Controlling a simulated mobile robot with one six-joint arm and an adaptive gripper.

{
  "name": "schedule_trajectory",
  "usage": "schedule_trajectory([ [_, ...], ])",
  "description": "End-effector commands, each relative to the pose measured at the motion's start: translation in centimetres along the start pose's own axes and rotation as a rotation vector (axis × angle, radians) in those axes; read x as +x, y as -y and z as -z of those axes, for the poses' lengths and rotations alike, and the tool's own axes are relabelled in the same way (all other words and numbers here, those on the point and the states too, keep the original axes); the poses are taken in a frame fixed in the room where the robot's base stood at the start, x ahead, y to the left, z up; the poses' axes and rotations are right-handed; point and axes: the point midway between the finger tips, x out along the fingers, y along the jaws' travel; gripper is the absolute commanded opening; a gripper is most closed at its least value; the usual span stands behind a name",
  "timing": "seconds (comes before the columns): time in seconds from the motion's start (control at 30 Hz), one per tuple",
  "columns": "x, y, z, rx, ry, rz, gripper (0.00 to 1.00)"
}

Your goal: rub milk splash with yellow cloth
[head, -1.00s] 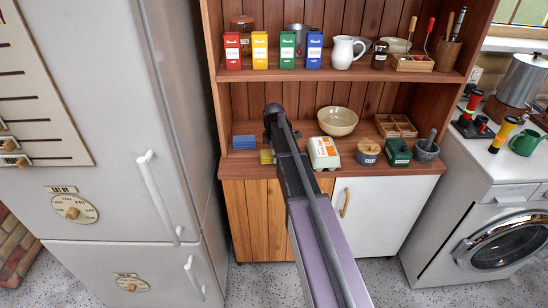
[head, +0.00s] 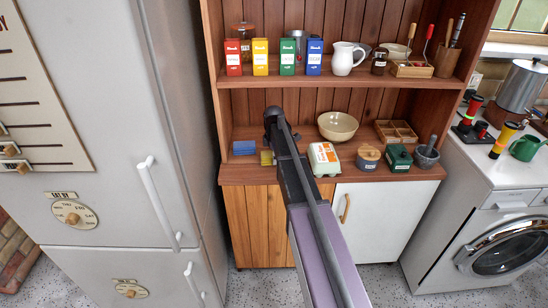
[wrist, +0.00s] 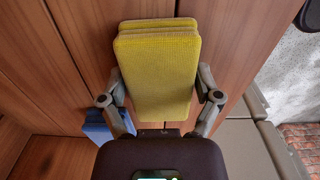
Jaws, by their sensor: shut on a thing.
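The yellow cloth (wrist: 158,70) is a folded, textured pad held upright between the two fingers of my gripper (wrist: 160,88) in the wrist view. The fingers press on its left and right sides. In the head view a small part of the yellow cloth (head: 266,158) shows left of my arm, near the counter of the wooden dresser; my arm hides most of the gripper there. Whether the cloth touches the counter I cannot tell. I see no milk splash in either view.
A blue folded cloth (head: 244,148) lies at the counter's left end. An egg carton (head: 323,158), a bowl (head: 338,126), a lidded pot (head: 368,157), a green box (head: 398,157) and a mortar (head: 426,156) crowd the right. The fridge (head: 120,130) stands close on the left.

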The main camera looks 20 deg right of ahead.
Motion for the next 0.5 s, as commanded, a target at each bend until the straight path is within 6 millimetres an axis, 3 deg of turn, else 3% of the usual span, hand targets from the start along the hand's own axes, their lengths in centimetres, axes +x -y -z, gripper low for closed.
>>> schedule_trajectory([
  [0.5, -0.1, 2.0, 0.1, 0.0, 0.0, 0.002, 0.43],
])
